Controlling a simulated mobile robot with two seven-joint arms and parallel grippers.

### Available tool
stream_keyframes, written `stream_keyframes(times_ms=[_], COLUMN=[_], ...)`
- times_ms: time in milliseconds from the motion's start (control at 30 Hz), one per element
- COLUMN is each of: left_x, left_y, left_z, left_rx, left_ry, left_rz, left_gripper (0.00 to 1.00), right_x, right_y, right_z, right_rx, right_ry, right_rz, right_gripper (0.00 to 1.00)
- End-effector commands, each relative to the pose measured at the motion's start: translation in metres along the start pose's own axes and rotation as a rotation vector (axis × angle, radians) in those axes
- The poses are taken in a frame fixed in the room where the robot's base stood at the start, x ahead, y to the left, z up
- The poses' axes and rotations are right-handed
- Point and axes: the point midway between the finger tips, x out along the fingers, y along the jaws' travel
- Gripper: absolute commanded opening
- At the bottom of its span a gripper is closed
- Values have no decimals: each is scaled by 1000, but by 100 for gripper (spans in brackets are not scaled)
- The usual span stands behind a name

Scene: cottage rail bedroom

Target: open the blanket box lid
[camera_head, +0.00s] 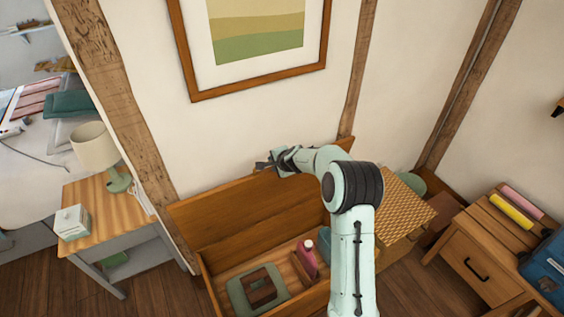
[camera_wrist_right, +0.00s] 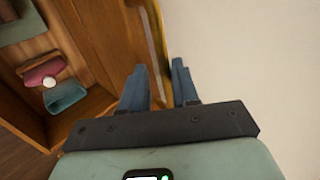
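The wooden blanket box (camera_head: 207,287) stands against the wall in the head view. Its lid (camera_head: 245,215) is raised and leans back near the wall, so the inside shows. My right gripper (camera_head: 264,164) is at the lid's top edge. In the right wrist view the two fingers of my right gripper (camera_wrist_right: 161,88) are spread, one on each side of the lid's edge (camera_wrist_right: 157,45). I cannot tell whether they press on it. My arm hides part of the box's right side. My left gripper is not in view.
A side table with a lamp (camera_head: 97,148) stands left. A woven basket (camera_head: 400,205) and a wooden nightstand (camera_head: 480,265) stand right.

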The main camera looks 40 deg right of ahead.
Motion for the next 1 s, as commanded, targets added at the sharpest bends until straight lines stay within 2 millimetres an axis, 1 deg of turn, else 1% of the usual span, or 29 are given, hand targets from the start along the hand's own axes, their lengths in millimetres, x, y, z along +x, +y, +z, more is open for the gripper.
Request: stream_keyframes(times_ms=[33, 167, 300, 400, 500, 600, 700, 1000], left_x=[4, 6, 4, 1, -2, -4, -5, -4], left_y=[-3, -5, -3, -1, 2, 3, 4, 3], left_z=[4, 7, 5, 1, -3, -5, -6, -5], left_rx=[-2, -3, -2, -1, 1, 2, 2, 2], left_ry=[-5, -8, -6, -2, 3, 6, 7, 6], left_rz=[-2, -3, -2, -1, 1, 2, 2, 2], left_gripper=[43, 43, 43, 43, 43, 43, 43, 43], right_x=[-11, -41, -74, -93, -107, -116, -120, -120], right_y=[1, 0, -1, -2, -3, -2, 0, 1], right_z=[-1, -1, -1, -1, 0, -1, -1, -1], right_rx=[0, -2, -2, -1, -2, -2, -2, -2], right_ry=[3, 4, 2, 2, 2, 2, 2, 2], right_rz=[-2, -5, -6, -6, -7, -5, -5, -3], right_gripper=[30, 30, 30, 30, 30, 30, 30, 30])
